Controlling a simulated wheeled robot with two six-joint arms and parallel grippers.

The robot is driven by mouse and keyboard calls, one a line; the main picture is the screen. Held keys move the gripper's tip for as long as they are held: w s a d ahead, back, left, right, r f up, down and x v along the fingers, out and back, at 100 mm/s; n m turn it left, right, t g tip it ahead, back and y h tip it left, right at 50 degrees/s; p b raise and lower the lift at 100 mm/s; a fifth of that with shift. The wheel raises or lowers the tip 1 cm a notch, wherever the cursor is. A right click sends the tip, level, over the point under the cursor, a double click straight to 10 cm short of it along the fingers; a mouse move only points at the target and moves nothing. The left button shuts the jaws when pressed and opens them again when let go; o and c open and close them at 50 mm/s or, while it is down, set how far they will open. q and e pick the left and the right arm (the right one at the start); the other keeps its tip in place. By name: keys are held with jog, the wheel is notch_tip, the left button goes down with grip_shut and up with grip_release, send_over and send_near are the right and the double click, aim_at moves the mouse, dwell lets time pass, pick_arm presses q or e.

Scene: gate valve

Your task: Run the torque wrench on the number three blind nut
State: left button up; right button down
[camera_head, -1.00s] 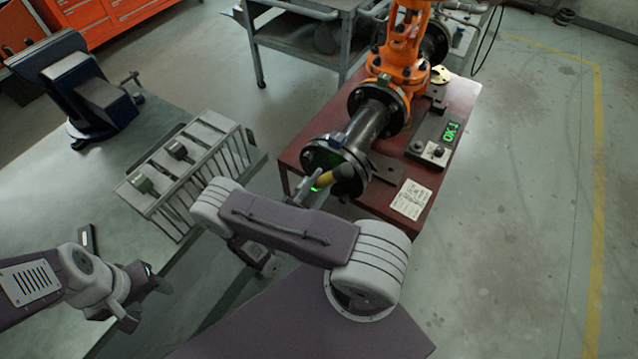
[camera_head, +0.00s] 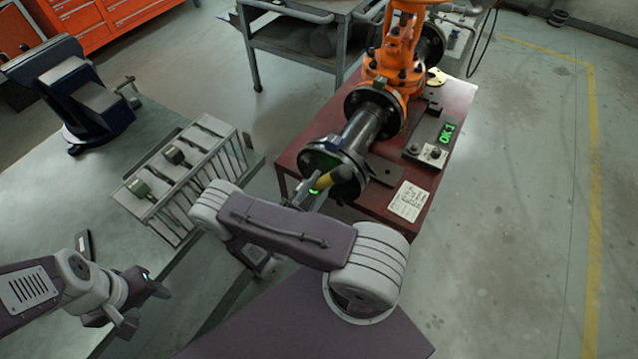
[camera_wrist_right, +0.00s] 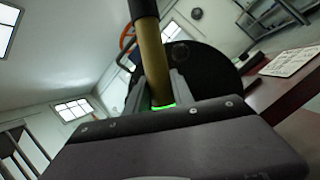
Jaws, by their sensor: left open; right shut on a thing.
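My right gripper (camera_head: 313,190) is shut on the yellow handle of the torque wrench (camera_head: 328,179), at the front of the pipe. The handle, with a dark upper part, also shows in the right wrist view (camera_wrist_right: 153,70), between the fingers (camera_wrist_right: 162,92). The wrench's working end is out of clear sight. Behind it is the dark round blind flange (camera_head: 318,150) at the pipe's near end. I cannot tell which nut is number three, or whether the wrench is on one. My left gripper (camera_head: 140,302) is open and empty over the bench at the lower left.
The orange valve (camera_head: 396,65) and pipe stand on a dark red table (camera_head: 290,157). On it are a box with a green display reading "OK 1" (camera_head: 446,133) and a paper sheet (camera_head: 409,201). A slotted tool rack (camera_head: 205,150) and blue vise (camera_head: 85,95) are at left.

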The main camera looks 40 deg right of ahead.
jog(key=shift+w+d, duration=0.25)
jog(key=shift+d, duration=0.4)
dwell(1.7)
jog(key=shift+a, duration=0.15)
dwell(2.4)
jog(key=shift+s+a, duration=0.3)
jog(key=shift+a, duration=0.35)
jog(key=shift+s+a, duration=0.25)
jog(key=shift+a, duration=0.4)
jog(key=shift+s+a, duration=0.3)
jog(key=shift+a, duration=0.35)
